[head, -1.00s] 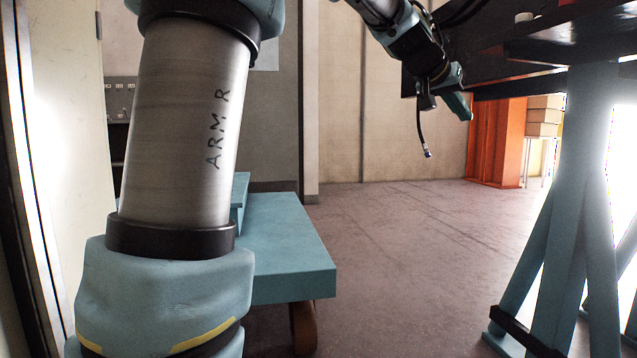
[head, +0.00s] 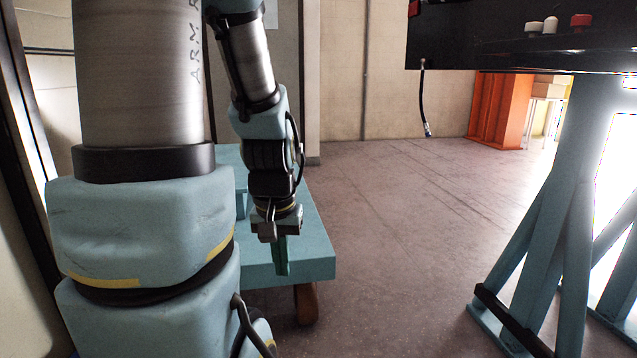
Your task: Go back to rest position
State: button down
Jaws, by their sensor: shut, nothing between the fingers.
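My gripper (head: 281,262) hangs pointing down near the middle of the head view, in front of the blue platform (head: 318,262). Its green fingers are together with nothing between them. My arm folds down beside its own large grey and blue link at the left. A black hose (head: 422,105) hangs from the underside of the dark panel at the upper right, apart from my gripper. Its lower end has a metal fitting and hangs free.
The dark panel (head: 490,45) carries red and white knobs and stands on blue trestle legs (head: 555,220) at the right. An orange post (head: 500,110) and boxes (head: 547,90) are at the back. The floor (head: 400,230) between platform and trestle is clear.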

notch_tip(320, 180, up, 35)
jog(key=p, duration=3.3)
